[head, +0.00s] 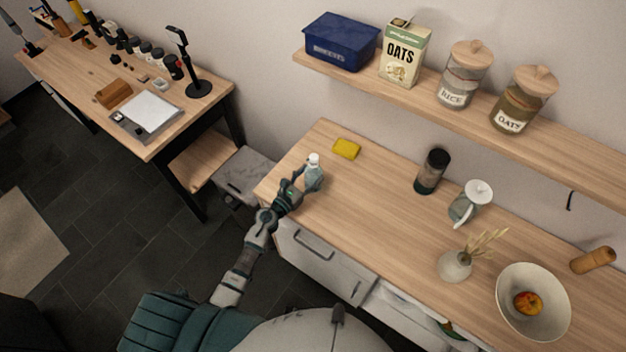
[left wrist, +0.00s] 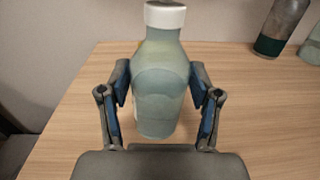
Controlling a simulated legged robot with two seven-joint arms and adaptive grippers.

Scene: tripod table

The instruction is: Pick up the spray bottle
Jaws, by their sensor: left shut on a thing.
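The spray bottle (head: 313,175) is a pale blue-green bottle with a white cap, near the left end of the wooden counter (head: 385,225). In the left wrist view the bottle (left wrist: 160,88) stands upright between my fingers, with its base at the counter top; I cannot tell whether it is lifted slightly. My left gripper (head: 302,183) is shut on the bottle, with one finger on each side, as the left wrist view (left wrist: 160,95) also shows. The bottle's far side is hidden. My right gripper is not in view.
A yellow sponge (head: 346,149) lies behind the bottle. A dark tumbler (head: 432,171), a glass jug (head: 470,203), a vase (head: 456,266) and a bowl (head: 505,310) stand to the right. A shelf (head: 450,108) with jars hangs above. The counter between sponge and tumbler is clear.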

